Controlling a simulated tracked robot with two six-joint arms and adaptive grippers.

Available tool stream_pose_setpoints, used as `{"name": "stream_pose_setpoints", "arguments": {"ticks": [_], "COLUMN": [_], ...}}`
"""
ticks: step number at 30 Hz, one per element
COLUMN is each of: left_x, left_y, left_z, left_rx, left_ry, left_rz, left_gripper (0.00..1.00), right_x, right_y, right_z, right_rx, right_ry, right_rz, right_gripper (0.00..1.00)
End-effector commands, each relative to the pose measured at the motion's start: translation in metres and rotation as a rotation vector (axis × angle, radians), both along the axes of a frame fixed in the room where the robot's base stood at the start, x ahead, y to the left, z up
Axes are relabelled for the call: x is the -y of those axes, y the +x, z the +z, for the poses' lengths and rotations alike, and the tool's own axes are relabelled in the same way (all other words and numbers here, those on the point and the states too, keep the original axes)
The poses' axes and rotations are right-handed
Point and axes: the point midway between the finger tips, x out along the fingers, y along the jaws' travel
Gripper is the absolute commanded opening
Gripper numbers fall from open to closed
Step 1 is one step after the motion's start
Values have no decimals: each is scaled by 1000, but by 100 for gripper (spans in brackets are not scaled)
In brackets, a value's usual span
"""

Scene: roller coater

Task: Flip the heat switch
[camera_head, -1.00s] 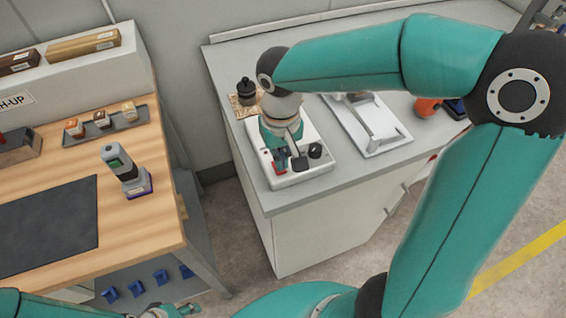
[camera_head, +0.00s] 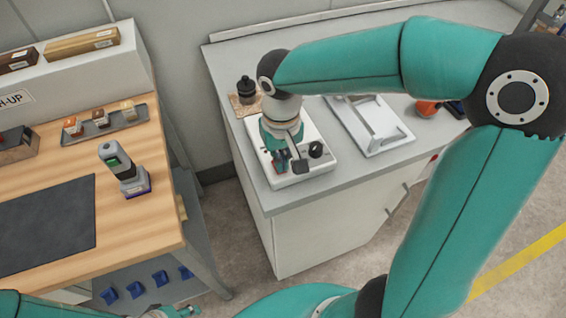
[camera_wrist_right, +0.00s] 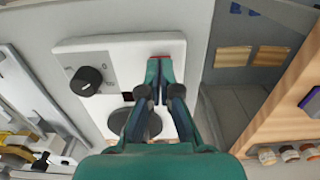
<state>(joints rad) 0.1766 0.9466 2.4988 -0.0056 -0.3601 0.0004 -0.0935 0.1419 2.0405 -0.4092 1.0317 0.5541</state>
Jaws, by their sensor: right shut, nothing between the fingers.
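The white heating unit (camera_head: 322,166) sits on the grey counter, with a black knob (camera_head: 316,149) on its front. It also fills the upper left of the right wrist view (camera_wrist_right: 120,48), where the knob (camera_wrist_right: 87,80) shows clearly. A small red part (camera_wrist_right: 159,57), apparently the heat switch, shows at the tips of my right gripper (camera_wrist_right: 160,66). The gripper is shut and empty, over the unit's front edge in the head view (camera_head: 281,166). The fingers hide most of the red part, so its position and any contact are unclear. My left gripper (camera_head: 180,311) is partly cut off at the bottom edge.
A black bottle-like item (camera_head: 247,89) stands behind the unit, and a white frame (camera_head: 375,125) lies to its right. An orange item (camera_head: 427,107) is farther right. A wooden bench (camera_head: 150,205) with a handheld device (camera_head: 124,168) stands at left, across a gap.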

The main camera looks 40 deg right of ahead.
Motion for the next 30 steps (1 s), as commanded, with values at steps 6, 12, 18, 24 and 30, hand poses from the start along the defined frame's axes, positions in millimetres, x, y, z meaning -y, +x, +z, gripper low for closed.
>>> {"name": "stream_pose_setpoints", "arguments": {"ticks": [6, 12, 18, 24, 30], "left_x": [0, 0, 0, 0, 0], "left_y": [0, 0, 0, 0, 0], "left_z": [-4, -6, -9, -7, 5], "left_rx": [0, 0, 0, 0, 0], "left_ry": [0, 0, 0, 0, 0], "left_rz": [0, 0, 0, 0, 0], "left_gripper": [40, 40, 40, 40, 40], "right_x": [0, 0, 0, 0, 0], "right_y": [0, 0, 0, 0, 0], "right_z": [-4, -7, -10, -8, 6], "right_rx": [0, 0, -1, 0, 0], "right_ry": [0, 0, 0, 0, 0], "right_rz": [0, -1, -1, -1, -1], "right_gripper": [0, 0, 0, 0, 0]}}
